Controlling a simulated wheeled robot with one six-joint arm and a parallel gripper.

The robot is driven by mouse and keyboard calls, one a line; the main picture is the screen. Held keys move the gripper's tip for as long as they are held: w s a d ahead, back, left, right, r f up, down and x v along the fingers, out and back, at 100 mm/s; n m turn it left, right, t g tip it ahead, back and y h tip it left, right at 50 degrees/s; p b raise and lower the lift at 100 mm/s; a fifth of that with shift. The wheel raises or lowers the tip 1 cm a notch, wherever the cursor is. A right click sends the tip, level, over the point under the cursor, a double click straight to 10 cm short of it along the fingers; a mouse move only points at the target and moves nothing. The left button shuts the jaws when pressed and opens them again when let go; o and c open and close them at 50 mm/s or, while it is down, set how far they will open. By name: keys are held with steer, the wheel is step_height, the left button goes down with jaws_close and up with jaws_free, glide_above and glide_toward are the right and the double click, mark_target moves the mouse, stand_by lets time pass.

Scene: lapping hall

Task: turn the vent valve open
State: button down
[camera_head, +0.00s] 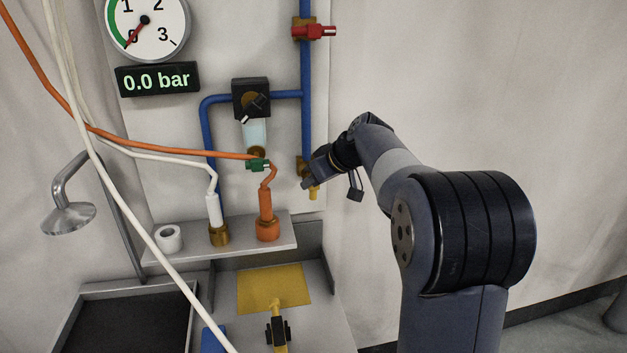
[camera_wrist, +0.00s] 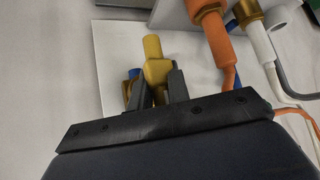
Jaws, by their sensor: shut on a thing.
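The vent valve (camera_head: 302,164) is a brass body at the lower end of the vertical blue pipe. Its yellow handle (camera_head: 314,193) points down below my gripper. My gripper (camera_head: 308,181) is at this valve, coming from the right. In the wrist view the yellow handle (camera_wrist: 153,58) stands between the two dark fingers (camera_wrist: 160,90), which are shut on it. The fingers and wrist hide part of the valve body, and I cannot tell how far it is turned.
A red-handled valve (camera_head: 314,32) sits higher on the pipe. The gauge (camera_head: 147,25) and display (camera_head: 157,79) read zero. A shelf (camera_head: 280,229) holds orange and white fittings below. Bare wall lies right.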

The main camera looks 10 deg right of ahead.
steer(key=c, duration=1.3)
jaws_free()
steer(key=shift+c, duration=0.2)
steer(key=b+v, duration=0.1)
steer(key=v, duration=1)
steer(key=shift+w+f, duration=0.1)
steer(key=shift+f, duration=0.05)
steer(key=p+x, duration=0.1)
steer(key=x, duration=0.9)
steer(key=shift+w+a+f, duration=0.2)
steer(key=shift+w+f, duration=0.05)
steer(key=shift+s, duration=0.1)
